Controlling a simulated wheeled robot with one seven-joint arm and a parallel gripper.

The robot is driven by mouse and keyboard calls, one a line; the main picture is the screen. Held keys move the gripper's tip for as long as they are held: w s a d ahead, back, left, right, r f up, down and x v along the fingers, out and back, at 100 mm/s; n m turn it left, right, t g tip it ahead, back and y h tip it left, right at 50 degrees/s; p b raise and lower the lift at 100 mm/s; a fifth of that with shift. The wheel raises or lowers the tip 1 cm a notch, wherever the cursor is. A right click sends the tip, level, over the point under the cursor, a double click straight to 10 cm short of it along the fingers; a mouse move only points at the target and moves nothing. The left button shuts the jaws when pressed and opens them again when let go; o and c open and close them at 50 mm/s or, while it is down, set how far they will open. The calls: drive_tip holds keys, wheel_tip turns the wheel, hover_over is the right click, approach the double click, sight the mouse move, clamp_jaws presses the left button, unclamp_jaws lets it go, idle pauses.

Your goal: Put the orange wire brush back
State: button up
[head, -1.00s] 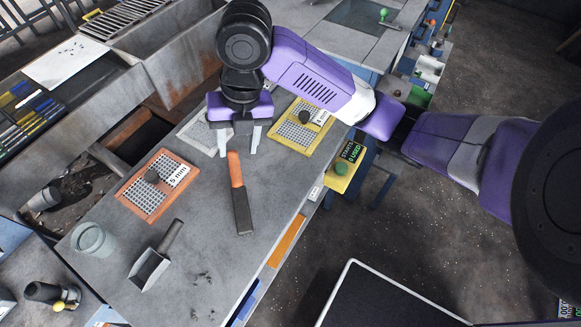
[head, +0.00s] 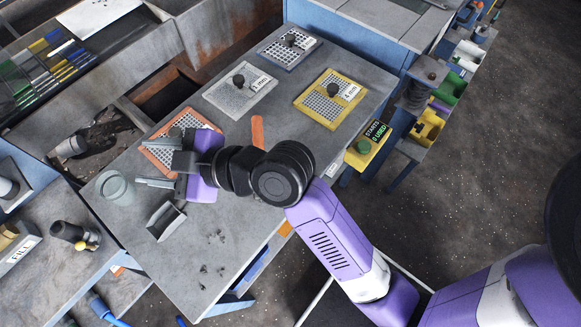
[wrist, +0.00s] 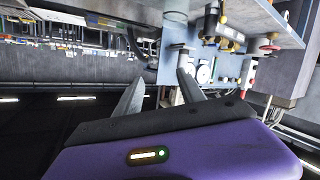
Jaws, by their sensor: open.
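The orange wire brush (head: 257,130) lies on the grey bench, with only its orange handle end showing past my wrist. My arm hides its dark lower part. My gripper (head: 142,174) is open and empty to the left of the brush. Its fingers point left, over the area between the orange-framed screen and the green-grey cup. In the wrist view the two fingers (wrist: 158,78) stand apart with nothing between them, and the brush does not show.
The bench holds an orange-framed screen (head: 159,153), a grey-framed screen (head: 226,98), a blue-grey screen (head: 276,55), a yellow screen (head: 313,117), a cup (head: 116,190) and a scoop (head: 164,222).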

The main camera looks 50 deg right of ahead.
drive_tip(key=s+d+f+m+h, duration=0.3)
drive_tip(key=s+d+f+m, duration=0.15)
drive_tip(key=s, duration=0.45)
drive_tip(key=s+d+f+m+h, duration=0.3)
drive_tip(key=s+f+m, duration=0.15)
drive_tip(key=s, duration=0.55)
drive_tip(key=s+d+r, duration=0.2)
drive_tip(key=s+d, duration=0.1)
drive_tip(key=s, duration=0.3)
drive_tip(key=s+d+r+t, duration=0.1)
drive_tip(key=s+d+r, duration=0.1)
drive_tip(key=s, duration=0.4)
drive_tip(key=shift+s+d+r+h, duration=0.15)
drive_tip(key=shift+d+r+h, duration=0.25)
drive_tip(key=shift+d, duration=0.4)
